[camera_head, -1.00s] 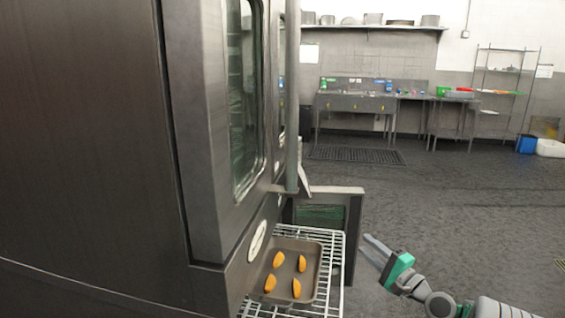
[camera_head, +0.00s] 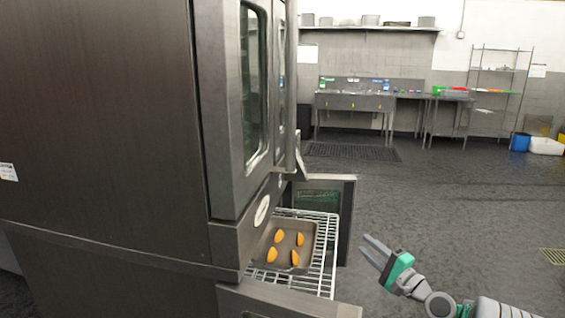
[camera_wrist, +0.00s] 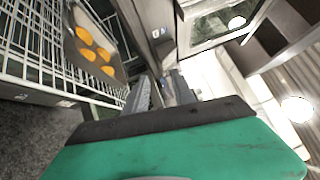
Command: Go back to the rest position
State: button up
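My gripper (camera_head: 364,244) is at the lower right in the head view, fingers pointing up and left, in the air over the floor. Its two fingers are apart and nothing is between them; the gap also shows in the wrist view (camera_wrist: 160,94). To its left, a grey baking tray (camera_head: 313,237) with several orange, wedge-shaped food pieces (camera_head: 279,236) rests on a white wire rack (camera_head: 327,262) sticking out of the large steel oven (camera_head: 110,130). The gripper is clear of the rack. The tray is also at upper left in the wrist view (camera_wrist: 70,25).
The steel oven fills the left of the head view. Sinks and counters (camera_head: 355,102) stand along the back wall, with a wire shelf (camera_head: 497,90) at right. A blue bin (camera_head: 520,142) and white tub (camera_head: 546,146) are on the floor. Open floor lies right and behind the gripper.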

jog(key=s+a+r+n+g+h+p, duration=0.15)
jog(key=a+n+g, duration=0.3)
jog(key=a, duration=0.45)
jog(key=s+a+n+g+h+p, duration=0.1)
jog(key=s+n+g, duration=0.1)
jog(key=s, duration=0.3)
jog(key=s+a+r+n+g+h+p, duration=0.1)
jog(key=s+a+n+g+h+p, duration=0.1)
jog(key=s, duration=0.4)
jog(key=s+a+r+n+g+h+p, duration=0.1)
jog(key=s+a+n+g+h, duration=0.1)
jog(key=s, duration=0.4)
jog(key=shift+a+r+n+h, duration=0.25)
jog(key=shift+n, duration=0.4)
jog(key=s+d+n+g+h+p, duration=0.1)
jog(key=s+d+g+h+p, duration=0.1)
jog(key=s, duration=1.4)
jog(key=shift+s+d+f+n+g+h, duration=0.4)
jog(key=shift+d+h, duration=0.3)
jog(key=shift+d, duration=0.35)
